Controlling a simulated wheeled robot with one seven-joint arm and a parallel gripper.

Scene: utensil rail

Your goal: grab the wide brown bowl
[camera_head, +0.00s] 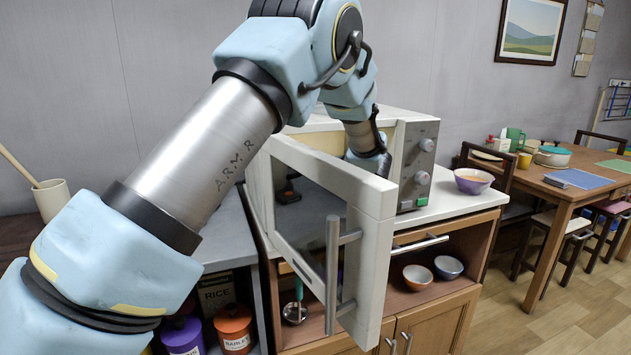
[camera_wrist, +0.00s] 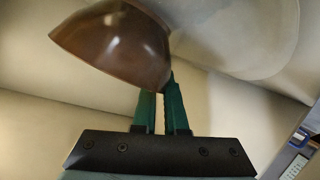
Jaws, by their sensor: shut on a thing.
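The wide brown bowl (camera_wrist: 112,42) shows in the wrist view, glossy and tilted, at the tips of my gripper's green fingers. My gripper (camera_wrist: 160,92) is shut on the bowl's edge; the fingertips are partly hidden behind the bowl. In the head view my arm reaches into the open microwave (camera_head: 417,160), and the fingers and bowl are hidden there by the door and my arm.
The microwave door (camera_head: 368,215) stands open toward the camera, close to my arm. A purple bowl (camera_head: 473,181) stands on the counter to the right. An orange bowl (camera_head: 417,277) and a blue bowl (camera_head: 448,267) sit on the shelf below. A dining table (camera_head: 560,185) is farther right.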

